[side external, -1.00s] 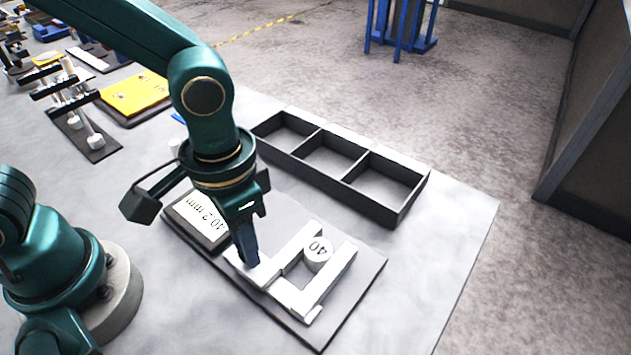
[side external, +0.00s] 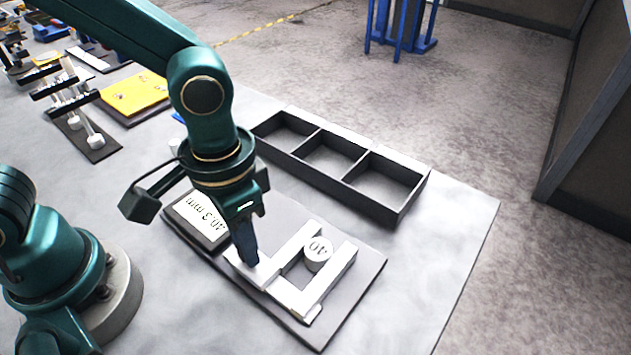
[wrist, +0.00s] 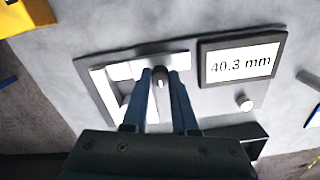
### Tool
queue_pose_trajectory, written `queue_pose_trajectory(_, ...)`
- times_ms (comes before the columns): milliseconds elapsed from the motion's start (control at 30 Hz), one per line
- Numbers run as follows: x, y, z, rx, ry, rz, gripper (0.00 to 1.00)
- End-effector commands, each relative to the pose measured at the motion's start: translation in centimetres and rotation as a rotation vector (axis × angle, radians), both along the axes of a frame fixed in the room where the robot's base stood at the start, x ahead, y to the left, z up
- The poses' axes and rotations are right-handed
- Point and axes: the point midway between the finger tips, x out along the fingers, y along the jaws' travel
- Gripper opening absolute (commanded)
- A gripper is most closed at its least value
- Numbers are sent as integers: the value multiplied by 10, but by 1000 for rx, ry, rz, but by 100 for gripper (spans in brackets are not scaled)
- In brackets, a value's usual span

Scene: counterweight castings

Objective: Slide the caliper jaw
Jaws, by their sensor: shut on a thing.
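The white caliper lies on a dark board (side external: 345,318). Its sliding jaw (side external: 298,243) and far fixed jaw (side external: 333,280) stand on either side of a round white casting marked 40 (side external: 318,254). I cannot tell whether both jaws touch the casting. The display (side external: 200,216) reads 40.3 mm, also in the wrist view (wrist: 240,65). My gripper (side external: 250,262) points down, shut on the sliding jaw's near part. In the wrist view my fingers (wrist: 160,78) meet at the white caliper (wrist: 123,68); the casting is not clear there.
A dark tray with three empty compartments (side external: 391,217) stands behind the board. At the back left are a yellow plate (side external: 135,93) and a rack with white-ended rods (side external: 92,150). The table to the right of the board is clear.

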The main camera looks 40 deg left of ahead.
Motion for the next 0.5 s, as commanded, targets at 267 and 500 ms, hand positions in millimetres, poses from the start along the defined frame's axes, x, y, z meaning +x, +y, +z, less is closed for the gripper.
queue_pose_trajectory(267,1,17,1,-3,-4,2,0)
queue_pose_trajectory(500,1,16,1,-3,-4,1,49)
